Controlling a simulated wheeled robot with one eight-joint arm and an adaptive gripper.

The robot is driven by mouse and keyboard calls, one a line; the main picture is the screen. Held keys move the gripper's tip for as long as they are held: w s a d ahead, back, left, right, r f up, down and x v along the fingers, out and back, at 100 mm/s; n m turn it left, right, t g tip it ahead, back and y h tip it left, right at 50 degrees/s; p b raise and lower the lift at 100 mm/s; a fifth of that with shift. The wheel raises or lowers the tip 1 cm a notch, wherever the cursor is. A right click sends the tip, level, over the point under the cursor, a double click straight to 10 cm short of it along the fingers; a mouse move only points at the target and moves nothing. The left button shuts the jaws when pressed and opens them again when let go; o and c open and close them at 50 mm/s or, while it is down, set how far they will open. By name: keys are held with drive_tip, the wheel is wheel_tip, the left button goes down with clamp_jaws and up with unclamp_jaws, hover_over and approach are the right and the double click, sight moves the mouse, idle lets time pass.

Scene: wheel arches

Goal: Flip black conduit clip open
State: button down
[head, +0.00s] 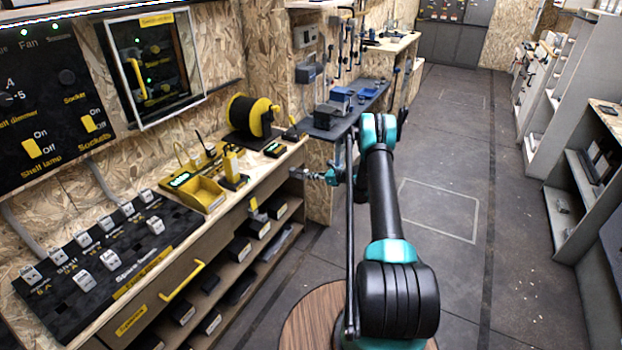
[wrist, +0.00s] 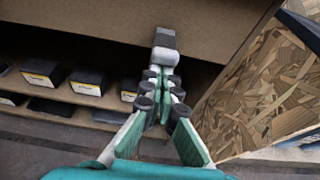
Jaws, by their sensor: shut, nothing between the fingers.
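My gripper (head: 318,175) is at the front edge of the wooden bench, near its right end. In the wrist view my gripper (wrist: 163,74) is shut, its fingers together and empty. A small block with a dark grey top and pale lower part (wrist: 165,40) is right beyond the fingertips, against the brown bench front. I cannot tell whether the fingers touch it or whether it is the black conduit clip. No clip can be made out surely in the head view.
The wooden bench (head: 205,235) carries a black cable reel (head: 243,115) and a yellow tray (head: 200,193). Black boxes (wrist: 87,78) with yellow labels sit on the shelf below. An OSB panel (wrist: 255,85) stands close on the right. The floor (head: 440,150) to the right is open.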

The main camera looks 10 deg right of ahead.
drive_tip(key=shift+r, duration=0.1)
drive_tip(key=shift+r+g+h, duration=0.15)
drive_tip(key=shift+g+h, duration=0.25)
